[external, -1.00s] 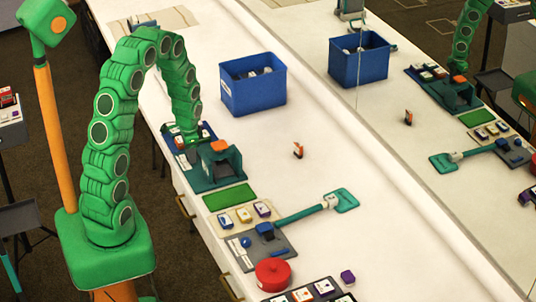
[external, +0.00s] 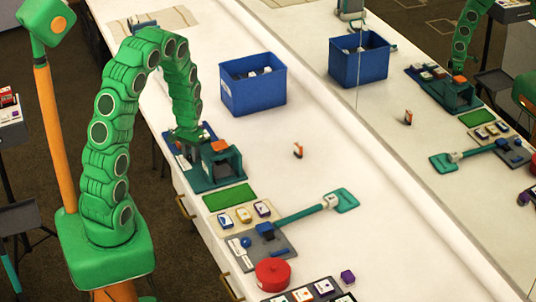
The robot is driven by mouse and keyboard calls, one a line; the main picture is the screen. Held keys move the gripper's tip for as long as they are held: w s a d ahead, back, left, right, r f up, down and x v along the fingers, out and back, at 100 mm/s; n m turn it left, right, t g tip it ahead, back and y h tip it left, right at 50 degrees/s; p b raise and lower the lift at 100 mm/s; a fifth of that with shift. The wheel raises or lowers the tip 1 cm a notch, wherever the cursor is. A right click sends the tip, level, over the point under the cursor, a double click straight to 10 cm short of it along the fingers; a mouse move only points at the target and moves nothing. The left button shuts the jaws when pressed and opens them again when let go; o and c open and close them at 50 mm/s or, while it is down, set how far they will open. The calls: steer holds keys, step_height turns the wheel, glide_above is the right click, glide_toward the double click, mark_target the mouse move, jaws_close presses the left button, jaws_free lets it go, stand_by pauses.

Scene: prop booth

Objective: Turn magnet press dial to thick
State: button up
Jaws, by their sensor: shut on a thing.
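The magnet press (external: 222,168) is a teal block on a teal base, with an orange piece (external: 221,146) on top. It stands near the left edge of the white counter. My gripper (external: 188,139) is low at the far-left side of the press, pointing down. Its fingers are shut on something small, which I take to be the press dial. The fingers hide the dial, so its setting cannot be read. A mirror repeats the press and the gripper at the right.
A blue tray (external: 171,136) with small pieces lies beside the gripper. A blue bin (external: 252,92) stands behind. A green mat (external: 230,197), a grey tool board (external: 250,258) and a red round container (external: 273,275) are nearer. The counter's middle is mostly clear.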

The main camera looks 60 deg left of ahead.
steer(key=shift+n, duration=1.2)
steer(key=o, duration=1.1)
steer(key=shift+c, duration=0.2)
steer(key=shift+r, duration=0.15)
step_height(320, 180, up, 7)
steer(key=shift+r, duration=0.25)
